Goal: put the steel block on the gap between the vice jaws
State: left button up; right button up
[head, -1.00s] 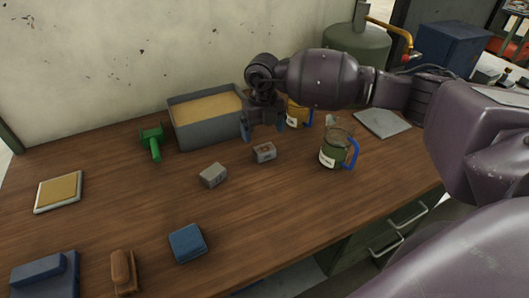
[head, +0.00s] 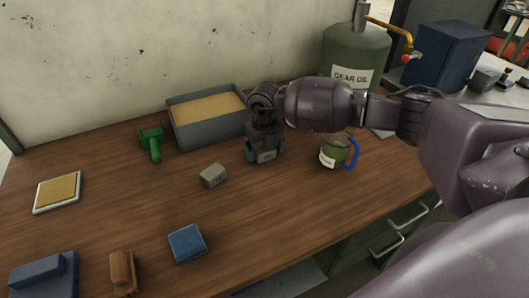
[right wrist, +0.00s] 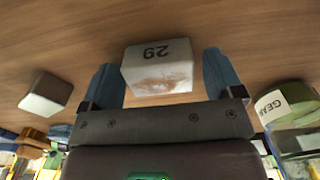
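A grey metal block marked 29 (right wrist: 158,68) sits on the bench between the two blue fingers of my right gripper (right wrist: 160,85). A narrow gap shows between it and the right finger, so the gripper looks open around it. In the head view my right gripper (head: 264,157) points down over this block and mostly hides it. A second plain grey block (head: 213,176) stands apart to the left; it also shows in the right wrist view (right wrist: 46,94). A blue stepped object (head: 42,275), possibly the vice, is cut off at the lower left. My left gripper is out of view.
A grey tray of sand (head: 207,135) stands behind the blocks, beside a green tool (head: 151,143). A labelled green jug (head: 333,154) is close right of my gripper. A blue block (head: 187,243) and brown object (head: 122,272) lie in front.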

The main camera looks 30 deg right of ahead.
jog(key=shift+r, duration=0.1)
jog(key=c, duration=1.3)
